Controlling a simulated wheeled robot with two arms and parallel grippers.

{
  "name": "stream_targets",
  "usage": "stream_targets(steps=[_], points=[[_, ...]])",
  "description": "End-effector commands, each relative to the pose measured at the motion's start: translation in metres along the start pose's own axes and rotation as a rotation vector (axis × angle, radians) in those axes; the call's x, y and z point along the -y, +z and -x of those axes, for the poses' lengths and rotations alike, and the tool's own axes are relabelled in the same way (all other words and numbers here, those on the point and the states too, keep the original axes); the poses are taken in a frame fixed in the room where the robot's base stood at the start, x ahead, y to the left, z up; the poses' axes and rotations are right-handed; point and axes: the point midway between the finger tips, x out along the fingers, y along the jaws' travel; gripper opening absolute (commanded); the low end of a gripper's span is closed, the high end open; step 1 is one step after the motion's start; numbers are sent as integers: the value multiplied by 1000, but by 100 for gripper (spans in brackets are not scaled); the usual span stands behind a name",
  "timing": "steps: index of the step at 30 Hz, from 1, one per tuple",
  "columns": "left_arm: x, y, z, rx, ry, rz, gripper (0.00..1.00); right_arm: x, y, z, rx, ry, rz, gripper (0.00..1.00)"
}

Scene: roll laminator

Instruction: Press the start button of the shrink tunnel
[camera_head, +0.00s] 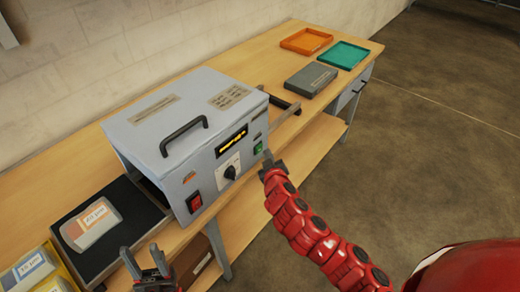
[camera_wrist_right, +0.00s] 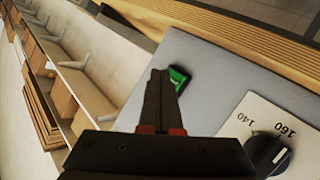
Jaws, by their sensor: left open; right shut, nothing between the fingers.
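The shrink tunnel is a grey-blue box (camera_head: 180,100) with a black top handle, standing on the wooden bench. Its front has a green button (camera_head: 258,148), a lit amber display (camera_head: 232,139), a black knob (camera_head: 230,173) and a red switch (camera_head: 194,202). My right gripper (camera_head: 268,160) is shut and empty, its tips close to the green button. In the right wrist view the green button (camera_wrist_right: 180,78) shows just beside the shut fingertips (camera_wrist_right: 160,75), partly covered by them. I cannot tell whether they touch. My left gripper (camera_head: 150,268) is open and empty, low in front of the bench.
A dark tray (camera_head: 135,215) with a labelled pouch (camera_head: 90,222) lies left of the machine, with more labelled packs (camera_head: 28,270) further left. A grey box (camera_head: 311,80), an orange tray (camera_head: 306,40) and a teal tray (camera_head: 343,55) lie at the bench's far end.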

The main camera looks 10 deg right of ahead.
Motion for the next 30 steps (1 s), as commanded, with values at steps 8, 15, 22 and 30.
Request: stream_targets(steps=[8,15,22,30], points=[[0,1,7,0,0,0,50,4,-4,-6,0,0,-1,0],[0,1,6,0,0,0,50,4,-4,-5,0,0,0,0],[0,1,7,0,0,0,50,5,-5,-6,0,0,-1,0],[0,2,10,0,0,0,50,6,-7,-9,-1,0,-1,0]])
